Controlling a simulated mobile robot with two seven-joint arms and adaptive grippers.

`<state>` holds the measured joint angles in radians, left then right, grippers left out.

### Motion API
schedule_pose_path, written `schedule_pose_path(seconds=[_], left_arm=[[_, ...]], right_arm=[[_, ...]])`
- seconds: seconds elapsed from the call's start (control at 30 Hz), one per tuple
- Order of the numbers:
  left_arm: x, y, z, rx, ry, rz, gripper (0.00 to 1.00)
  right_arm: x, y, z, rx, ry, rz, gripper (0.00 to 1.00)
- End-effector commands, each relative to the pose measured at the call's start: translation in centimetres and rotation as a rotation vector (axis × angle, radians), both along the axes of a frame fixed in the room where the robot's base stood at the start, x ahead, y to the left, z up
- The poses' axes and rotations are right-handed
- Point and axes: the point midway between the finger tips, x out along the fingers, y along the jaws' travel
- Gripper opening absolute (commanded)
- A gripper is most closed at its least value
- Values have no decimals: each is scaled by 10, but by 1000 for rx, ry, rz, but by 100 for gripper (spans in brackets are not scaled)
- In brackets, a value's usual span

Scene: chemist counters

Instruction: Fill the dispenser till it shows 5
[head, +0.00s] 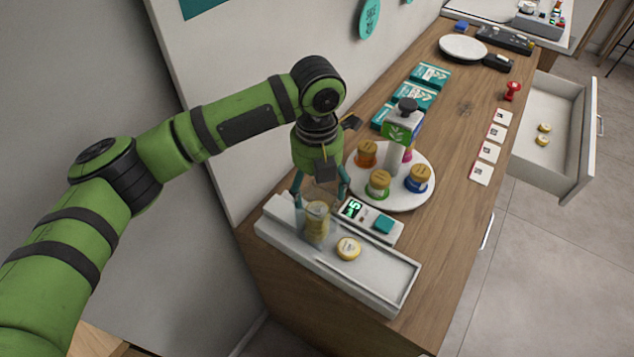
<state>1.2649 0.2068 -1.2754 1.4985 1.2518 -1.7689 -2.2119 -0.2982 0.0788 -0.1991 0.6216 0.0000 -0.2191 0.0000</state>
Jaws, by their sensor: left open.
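The dispenser (335,275) is a long pale tray on the near end of the wooden counter. A clear cup (316,222) with yellow pieces in it stands at its left part. A small dark display (352,209) behind it shows a green 5 with an unclear mark before it. A teal button (383,224) sits to the right of the display. A round yellow piece (348,249) lies in the tray. My left gripper (320,190) points down over the clear cup, its fingers apart; I cannot tell whether they touch it. My right gripper is out of view.
A white turntable (412,199) behind the dispenser holds orange, green and blue jars and a pump bottle (397,140). Teal boxes (416,95) and white cards (490,152) lie farther back. An open drawer (551,135) with two yellow pieces juts out right.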

Motion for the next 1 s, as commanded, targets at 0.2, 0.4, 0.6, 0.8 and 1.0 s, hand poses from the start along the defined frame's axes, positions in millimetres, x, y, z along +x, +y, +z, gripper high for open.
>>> schedule_pose_path(seconds=[0.2,0.4,0.6,0.8,1.0], left_arm=[[1,0,14,-2,-3,0,77],[1,0,54,-1,-4,0,77],[1,-1,94,-2,-3,0,77],[0,0,116,0,-1,0,77],[0,0,121,0,1,0,77]], right_arm=[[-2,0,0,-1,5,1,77],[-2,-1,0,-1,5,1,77],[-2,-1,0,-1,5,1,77],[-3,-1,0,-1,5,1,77],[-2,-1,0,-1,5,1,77]])
